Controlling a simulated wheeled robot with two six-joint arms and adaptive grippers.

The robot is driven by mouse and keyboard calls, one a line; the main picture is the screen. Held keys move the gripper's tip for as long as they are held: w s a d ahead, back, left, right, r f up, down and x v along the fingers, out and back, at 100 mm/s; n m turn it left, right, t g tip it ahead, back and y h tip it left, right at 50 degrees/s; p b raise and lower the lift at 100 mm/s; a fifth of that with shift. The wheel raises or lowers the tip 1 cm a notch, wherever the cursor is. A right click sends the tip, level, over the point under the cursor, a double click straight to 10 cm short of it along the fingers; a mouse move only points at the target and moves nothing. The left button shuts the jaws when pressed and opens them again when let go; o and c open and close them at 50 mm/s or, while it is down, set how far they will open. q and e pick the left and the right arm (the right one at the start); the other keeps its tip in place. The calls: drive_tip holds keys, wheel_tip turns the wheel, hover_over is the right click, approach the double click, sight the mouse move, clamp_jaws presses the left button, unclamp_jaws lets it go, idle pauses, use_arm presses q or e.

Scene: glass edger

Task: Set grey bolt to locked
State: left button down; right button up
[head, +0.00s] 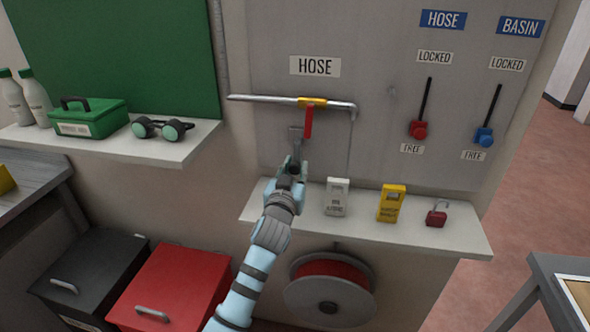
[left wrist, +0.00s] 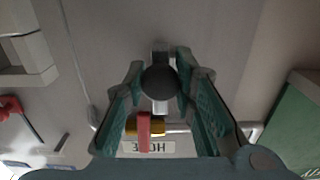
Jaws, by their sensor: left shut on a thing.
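The grey bolt (head: 296,134) is on the grey wall panel, just below the horizontal hose pipe; its upper part shows above my fingers. My left gripper (head: 292,164) reaches up to it from below and is shut on its knob. In the left wrist view the bolt's dark round knob (left wrist: 160,83) sits between the two fingers, with a light grey bar behind it. No locked or free label shows beside this bolt, so I cannot tell its setting. My right gripper is not in view.
A pipe (head: 250,98) with a red-handled valve (head: 309,122) runs just above. Right are a red-knobbed bolt (head: 418,129) and a blue-knobbed bolt (head: 484,137), both at FREE. A shelf (head: 460,239) below holds a white tag, a yellow tag and a red padlock.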

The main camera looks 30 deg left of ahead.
sight(297, 145)
use_arm(q)
wheel_tip(297, 145, up, 6)
drive_tip(key=p, duration=0.4)
drive_tip(key=shift+f+p, duration=0.1)
drive_tip(key=shift+p, duration=0.25)
drive_tip(key=c, duration=1.5)
unclamp_jaws()
drive_tip(key=shift+f, duration=0.1)
drive_tip(key=shift+o, duration=1)
drive_tip(key=shift+f, duration=0.1)
drive_tip(key=v, duration=1.2)
